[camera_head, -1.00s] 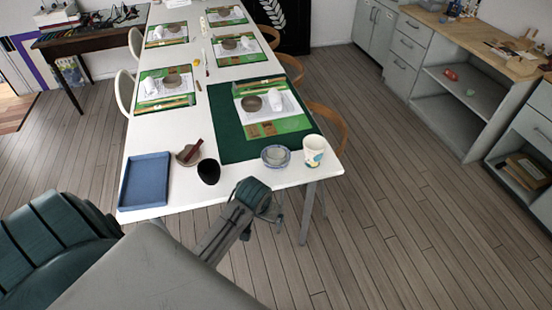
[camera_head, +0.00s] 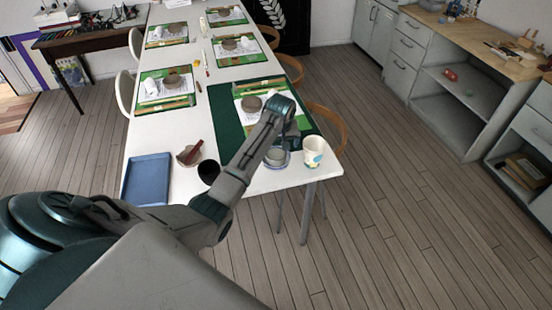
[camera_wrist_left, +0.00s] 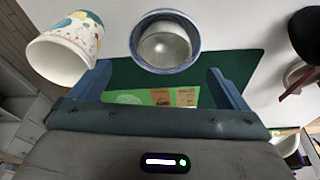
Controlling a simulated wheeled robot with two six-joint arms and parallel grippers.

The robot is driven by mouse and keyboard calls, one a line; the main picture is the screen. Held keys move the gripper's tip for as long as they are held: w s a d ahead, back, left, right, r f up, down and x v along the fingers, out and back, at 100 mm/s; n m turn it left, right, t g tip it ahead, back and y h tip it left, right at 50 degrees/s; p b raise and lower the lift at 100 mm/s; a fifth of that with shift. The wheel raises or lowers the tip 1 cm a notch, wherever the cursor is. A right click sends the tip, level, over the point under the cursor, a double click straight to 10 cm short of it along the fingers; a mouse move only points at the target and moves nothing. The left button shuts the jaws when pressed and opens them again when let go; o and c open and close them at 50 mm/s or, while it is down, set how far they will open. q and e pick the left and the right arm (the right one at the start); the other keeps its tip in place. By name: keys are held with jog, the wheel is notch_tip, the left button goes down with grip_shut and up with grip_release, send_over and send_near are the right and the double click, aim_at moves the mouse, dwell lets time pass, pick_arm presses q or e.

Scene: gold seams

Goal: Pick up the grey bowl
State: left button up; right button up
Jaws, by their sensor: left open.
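A small grey bowl (camera_head: 276,155) sits inside a blue-rimmed dish (camera_head: 265,165) near the table's front right corner. In the left wrist view the grey bowl (camera_wrist_left: 166,45) shows beyond the fingers, nested in the blue-rimmed dish (camera_wrist_left: 136,43). My left gripper (camera_wrist_left: 158,82) is open and empty. In the head view the left gripper (camera_head: 289,135) hangs over the table close to the bowl, partly covering it; I cannot tell its exact height. My right gripper is not in view.
A patterned white cup (camera_head: 313,152) stands right of the dish. A dark green mat (camera_head: 225,120) with a place setting lies behind. Left are a dark cup (camera_head: 208,171), a brown bowl (camera_head: 186,158) holding a reddish tool, and a blue tray (camera_head: 147,180).

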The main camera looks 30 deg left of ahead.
aim_at(276, 152)
pick_arm(q)
jog(key=shift+x, duration=0.8)
jog(key=p+x, duration=0.1)
jog(key=x, duration=0.1)
jog(key=p+x, duration=0.1)
jog(key=shift+s+a+f, duration=0.15)
jog(key=shift+a+f, duration=0.2)
jog(key=shift+a, duration=0.05)
jog(key=shift+w+a+f, duration=0.1)
jog(key=shift+w+f, duration=0.1)
jog(key=shift+f, duration=0.5)
jog(key=c, duration=1.2)
